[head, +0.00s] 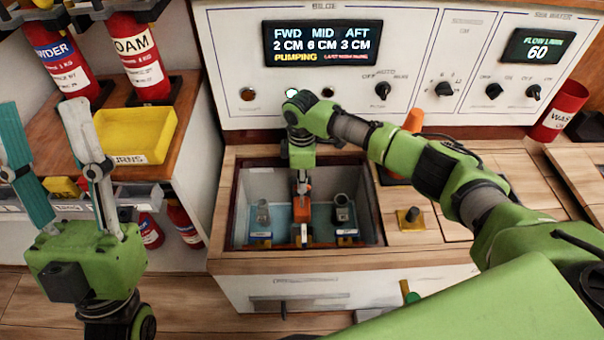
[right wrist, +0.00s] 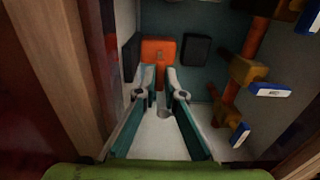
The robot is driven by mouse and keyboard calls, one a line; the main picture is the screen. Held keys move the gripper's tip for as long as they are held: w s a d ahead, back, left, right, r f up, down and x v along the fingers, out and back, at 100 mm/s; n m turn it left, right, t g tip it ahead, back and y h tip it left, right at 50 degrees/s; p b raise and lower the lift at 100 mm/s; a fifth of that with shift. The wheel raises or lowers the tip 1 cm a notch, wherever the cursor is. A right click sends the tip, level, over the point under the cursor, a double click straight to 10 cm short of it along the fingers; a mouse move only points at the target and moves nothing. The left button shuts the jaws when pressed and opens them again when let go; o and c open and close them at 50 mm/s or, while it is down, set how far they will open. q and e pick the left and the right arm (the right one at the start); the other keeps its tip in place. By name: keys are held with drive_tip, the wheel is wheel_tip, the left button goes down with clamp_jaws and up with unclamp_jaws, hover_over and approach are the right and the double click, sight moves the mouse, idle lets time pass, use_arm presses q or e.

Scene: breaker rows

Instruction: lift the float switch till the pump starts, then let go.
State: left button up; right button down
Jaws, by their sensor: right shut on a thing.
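The orange float switch (head: 302,213) is in the middle of the open bilge well (head: 273,181). My right gripper (head: 303,192) reaches down into the well and is shut on the float switch. In the right wrist view its fingertips (right wrist: 158,82) are at the orange float (right wrist: 158,49); the exact contact is partly hidden. The panel display (head: 322,44) reads FWD 2 cm, MID 6 cm, AFT 3 cm, with PUMPING lit in yellow. My left gripper (head: 42,125) is open and empty at the left, away from the well.
Dark float-like parts (head: 343,212) stand at either side inside the well. A yellow tray (head: 136,134) and fire extinguishers (head: 138,55) are on the left shelf. Panel knobs (head: 383,90) are behind my right arm. A yellow block with a dark knob (head: 411,218) sits right of the well.

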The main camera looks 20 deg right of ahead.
drive_tip(key=shift+w+a+r+p, duration=0.1)
drive_tip(key=shift+w+r+p, duration=0.15)
drive_tip(key=shift+r+p, duration=0.1)
drive_tip(key=shift+f, duration=0.1)
drive_tip(key=c, duration=2.2)
unclamp_jaws()
drive_tip(key=shift+o, duration=0.3)
drive_tip(key=shift+s+f, duration=0.1)
wheel_tip(320, 180, up, 12)
drive_tip(key=shift+s, duration=0.1)
